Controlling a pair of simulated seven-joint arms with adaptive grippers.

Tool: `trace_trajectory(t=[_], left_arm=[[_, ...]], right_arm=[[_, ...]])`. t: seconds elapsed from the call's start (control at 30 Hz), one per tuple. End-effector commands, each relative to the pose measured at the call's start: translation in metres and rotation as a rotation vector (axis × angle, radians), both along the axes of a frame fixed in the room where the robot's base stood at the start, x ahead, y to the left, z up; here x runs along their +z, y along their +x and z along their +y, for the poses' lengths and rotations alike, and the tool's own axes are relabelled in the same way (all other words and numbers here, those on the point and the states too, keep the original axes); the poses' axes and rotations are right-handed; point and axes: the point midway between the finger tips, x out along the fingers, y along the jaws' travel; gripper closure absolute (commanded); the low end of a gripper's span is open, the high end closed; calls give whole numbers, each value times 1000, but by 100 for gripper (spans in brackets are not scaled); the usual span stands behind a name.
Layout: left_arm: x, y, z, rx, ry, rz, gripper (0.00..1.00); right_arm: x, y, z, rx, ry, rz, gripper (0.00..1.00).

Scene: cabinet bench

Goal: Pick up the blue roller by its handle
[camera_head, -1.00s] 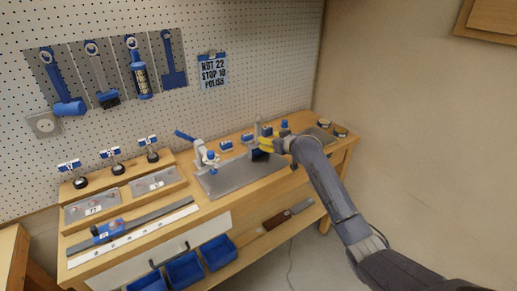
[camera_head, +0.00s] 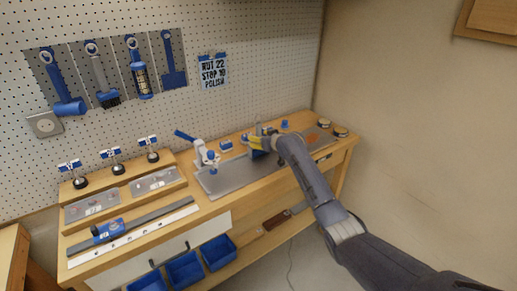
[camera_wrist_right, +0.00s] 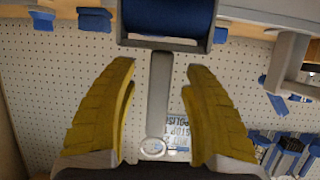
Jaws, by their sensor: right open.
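The blue roller stands on the bench. In the right wrist view its blue drum (camera_wrist_right: 168,14) sits in a grey frame at the top, and its grey handle (camera_wrist_right: 159,95) runs down to a ring end. In the head view its dark blue drum (camera_head: 258,154) is partly hidden by my right gripper. My right gripper (camera_head: 256,142) is open, with yellow fingers. In the right wrist view its fingers (camera_wrist_right: 160,66) lie on either side of the handle, with gaps visible at both sides. My left gripper is not in view.
A grey plate (camera_head: 238,176) lies below the roller, with a white clamp-like tool (camera_head: 204,153) to its left. Small blue-topped items stand along the bench back. Tools hang on the pegboard (camera_head: 255,60). Blue bins (camera_head: 218,252) sit below the front edge.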

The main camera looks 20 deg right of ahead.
Motion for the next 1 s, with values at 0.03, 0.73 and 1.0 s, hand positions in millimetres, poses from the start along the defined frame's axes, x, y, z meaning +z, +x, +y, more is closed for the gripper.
trace_trajectory(t=[0.03,0.73,1.0], left_arm=[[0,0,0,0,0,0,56],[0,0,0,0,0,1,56],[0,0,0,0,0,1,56]], right_arm=[[-2,3,1,-1,2,1,51],[-5,10,3,0,0,0,74],[-5,10,3,-1,0,0,100]])
